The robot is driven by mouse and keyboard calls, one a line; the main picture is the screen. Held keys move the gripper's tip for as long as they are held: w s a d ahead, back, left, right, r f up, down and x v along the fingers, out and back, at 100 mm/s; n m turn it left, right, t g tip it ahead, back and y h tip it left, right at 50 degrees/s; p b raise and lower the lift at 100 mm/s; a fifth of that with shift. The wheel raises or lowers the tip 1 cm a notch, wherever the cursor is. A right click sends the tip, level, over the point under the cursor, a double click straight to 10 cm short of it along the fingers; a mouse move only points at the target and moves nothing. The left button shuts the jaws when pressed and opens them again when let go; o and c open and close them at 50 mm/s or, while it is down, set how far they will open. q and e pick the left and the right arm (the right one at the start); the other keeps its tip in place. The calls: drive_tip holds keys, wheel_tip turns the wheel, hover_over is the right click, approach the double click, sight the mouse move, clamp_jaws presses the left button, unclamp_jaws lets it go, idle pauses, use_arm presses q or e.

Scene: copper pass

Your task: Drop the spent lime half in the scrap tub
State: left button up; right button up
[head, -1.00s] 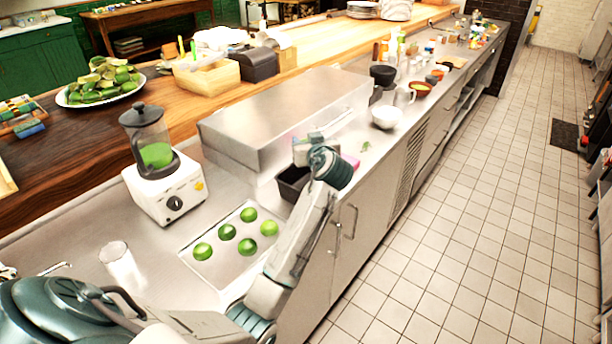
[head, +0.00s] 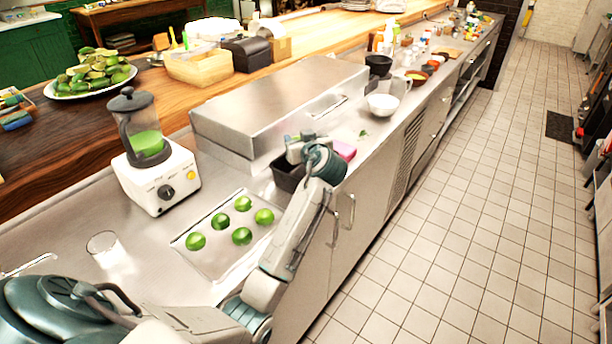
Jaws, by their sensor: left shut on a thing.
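My left gripper (head: 297,148) is above the dark scrap tub (head: 287,180), by the counter's front edge. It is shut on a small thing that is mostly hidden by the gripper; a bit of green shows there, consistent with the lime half. The tub stands in front of the large steel box, and my arm hides part of it. I cannot see into its bottom. Several green limes (head: 242,236) lie cut side down or whole on a shallow tray (head: 222,264) to the left of my forearm. My right gripper is not in view.
A blender (head: 157,178) with green liquid stands left of the tray, and a clear glass (head: 103,248) stands nearer. The large steel box (head: 278,100) stands behind the tub. A pink thing (head: 343,150) and a white bowl (head: 382,106) are to its right.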

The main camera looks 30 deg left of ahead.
use_arm(q)
drive_tip(key=o, duration=0.7)
drive_tip(key=shift+o, duration=0.3)
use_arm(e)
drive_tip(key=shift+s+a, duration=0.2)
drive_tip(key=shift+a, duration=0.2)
use_arm(q)
drive_tip(key=shift+s+d, duration=0.2)
drive_tip(key=shift+d, duration=0.05)
drive_tip(key=b+v, duration=0.2)
drive_tip(key=v, duration=0.7)
drive_tip(key=shift+w+b, duration=0.1)
drive_tip(key=shift+b, duration=0.25)
drive_tip(key=shift+s+d+r, duration=0.25)
drive_tip(key=shift+s+d, duration=0.2)
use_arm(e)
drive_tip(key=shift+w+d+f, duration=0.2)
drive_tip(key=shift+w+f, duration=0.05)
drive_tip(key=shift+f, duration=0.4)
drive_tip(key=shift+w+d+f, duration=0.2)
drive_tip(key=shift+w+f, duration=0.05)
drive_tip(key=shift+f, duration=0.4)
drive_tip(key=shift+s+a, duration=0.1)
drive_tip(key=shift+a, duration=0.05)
